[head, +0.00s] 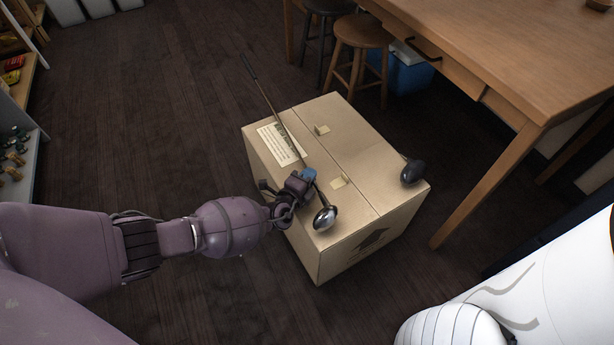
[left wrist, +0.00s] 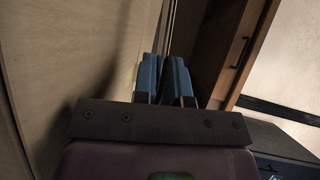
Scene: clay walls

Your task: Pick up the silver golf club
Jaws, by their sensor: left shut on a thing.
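The silver golf club lies over the cardboard box (head: 355,150). Its shiny head (head: 325,217) is near the box's front left edge, and its thin shaft (head: 268,100) runs up and left past the box's far edge to a dark grip end. My left gripper (head: 308,175) is shut on the shaft, a little above the head, over the box top. In the left wrist view the blue fingertips (left wrist: 164,82) are close together, with the thin shaft (left wrist: 170,30) rising by them. My right gripper is not in view.
A dark, rounded object (head: 412,171) sits at the box's right edge. A wooden table (head: 500,45) stands at the right, with stools (head: 362,32) and a blue bin (head: 405,75) by it. Shelves (head: 25,160) stand at the far left. The dark floor left of the box is clear.

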